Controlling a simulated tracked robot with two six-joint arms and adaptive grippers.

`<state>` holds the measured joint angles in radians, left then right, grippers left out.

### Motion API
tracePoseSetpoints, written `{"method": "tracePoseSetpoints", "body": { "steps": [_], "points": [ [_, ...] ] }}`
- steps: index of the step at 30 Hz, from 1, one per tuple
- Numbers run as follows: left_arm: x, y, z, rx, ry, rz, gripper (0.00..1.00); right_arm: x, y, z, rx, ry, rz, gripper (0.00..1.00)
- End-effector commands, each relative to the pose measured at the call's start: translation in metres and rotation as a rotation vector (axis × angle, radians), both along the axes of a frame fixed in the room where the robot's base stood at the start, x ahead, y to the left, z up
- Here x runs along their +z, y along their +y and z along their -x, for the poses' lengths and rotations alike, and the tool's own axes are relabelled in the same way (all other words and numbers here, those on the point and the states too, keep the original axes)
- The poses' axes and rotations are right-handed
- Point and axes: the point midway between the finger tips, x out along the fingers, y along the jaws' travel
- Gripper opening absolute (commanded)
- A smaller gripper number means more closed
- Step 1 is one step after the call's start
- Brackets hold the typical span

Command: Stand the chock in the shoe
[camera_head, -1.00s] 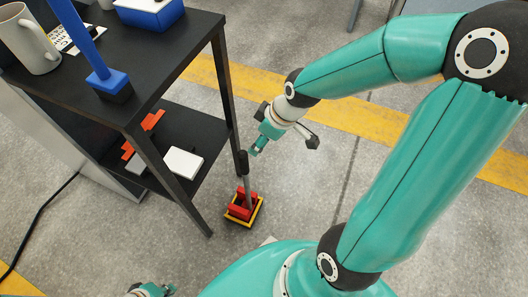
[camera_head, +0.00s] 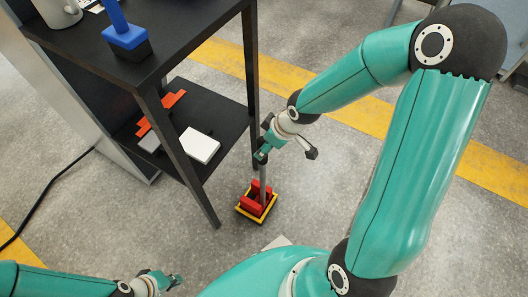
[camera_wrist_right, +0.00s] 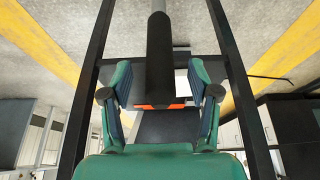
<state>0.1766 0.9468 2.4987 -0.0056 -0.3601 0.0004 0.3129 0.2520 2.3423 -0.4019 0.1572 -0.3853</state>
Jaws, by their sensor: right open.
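A yellow-rimmed tray (camera_head: 243,211) with red blocks (camera_head: 257,203) in it stands on the floor beside the rack's front leg; it may be the shoe. A grey rod (camera_head: 263,180) rises upright from it; I cannot tell which part is the chock. My right gripper (camera_head: 262,153) is at the rod's upper end. In the right wrist view its two fingers (camera_wrist_right: 160,92) are apart, with the rod's dark grip (camera_wrist_right: 160,62) between or just in front of them; contact is not clear. My left gripper (camera_head: 174,281) is low at the left, away from the tray, its jaws too small to read.
A black rack (camera_head: 185,60) stands at the left, with a blue-handled block (camera_head: 127,37) and a mug (camera_head: 57,10) on top. Its lower shelf holds orange pieces (camera_head: 160,114) and a white box (camera_head: 199,146). The floor right of the tray is open.

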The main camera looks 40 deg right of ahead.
Motion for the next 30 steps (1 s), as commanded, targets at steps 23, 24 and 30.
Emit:
{"method": "tracePoseSetpoints", "body": {
  "steps": [23, 24, 30],
  "points": [
    [-0.020, 0.000, 0.000, 0.000, 0.000, 0.000, 0.00, -0.025, 0.003, -0.010, -0.001, 0.000, 0.001, 0.31],
    [-0.020, 0.000, 0.000, 0.000, 0.000, 0.000, 0.00, -0.025, 0.003, -0.010, -0.001, 0.000, 0.001, 0.24],
    [-0.020, 0.000, 0.000, 0.000, 0.000, 0.000, 0.00, -0.025, 0.003, -0.010, -0.001, 0.000, 0.001, 0.00]
  ]
}}
